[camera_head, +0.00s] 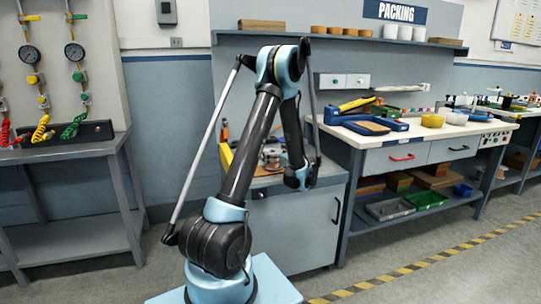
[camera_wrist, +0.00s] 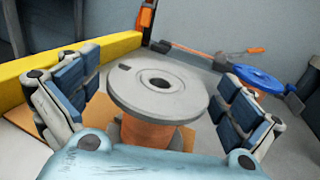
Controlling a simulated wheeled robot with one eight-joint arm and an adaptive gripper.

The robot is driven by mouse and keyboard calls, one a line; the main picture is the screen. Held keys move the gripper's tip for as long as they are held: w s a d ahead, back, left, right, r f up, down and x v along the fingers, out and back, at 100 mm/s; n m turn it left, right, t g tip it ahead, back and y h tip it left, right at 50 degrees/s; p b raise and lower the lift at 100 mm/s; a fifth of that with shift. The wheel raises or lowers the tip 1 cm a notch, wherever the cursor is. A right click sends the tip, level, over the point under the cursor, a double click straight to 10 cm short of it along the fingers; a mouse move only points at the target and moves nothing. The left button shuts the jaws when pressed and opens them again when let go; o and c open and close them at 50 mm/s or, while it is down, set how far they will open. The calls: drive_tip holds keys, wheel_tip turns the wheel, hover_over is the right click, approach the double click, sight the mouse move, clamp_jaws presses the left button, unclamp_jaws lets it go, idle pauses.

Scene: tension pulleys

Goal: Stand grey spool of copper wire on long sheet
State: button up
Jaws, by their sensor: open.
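A grey spool of copper wire (camera_wrist: 158,92) stands upright in the middle of the wrist view, its round grey flange with a centre hole facing the camera and copper-coloured winding below. My gripper (camera_wrist: 160,100) is open, with one blue-padded finger on each side of the spool; I cannot tell if either touches it. A tan sheet (camera_wrist: 20,118) shows in parts beside and behind the spool; whether the spool rests on it is hidden. In the head view, the spool (camera_head: 270,154) seems to sit on the grey cabinet top, partly behind my arm.
A long yellow bar (camera_wrist: 70,62) lies left of the spool. A blue round tool (camera_wrist: 258,80) and an orange-handled tool (camera_wrist: 256,50) lie at the back right. The cabinet (camera_head: 295,228) stands beside a cluttered packing bench (camera_head: 425,137).

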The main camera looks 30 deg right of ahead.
drive_tip(key=shift+r, duration=0.1)
drive_tip(key=s, duration=0.4)
drive_tip(key=s+d, duration=0.1)
drive_tip(key=s, duration=0.6)
drive_tip(key=shift+s+d, duration=0.25)
drive_tip(key=shift+s, duration=0.15)
drive_tip(key=shift+s, duration=0.15)
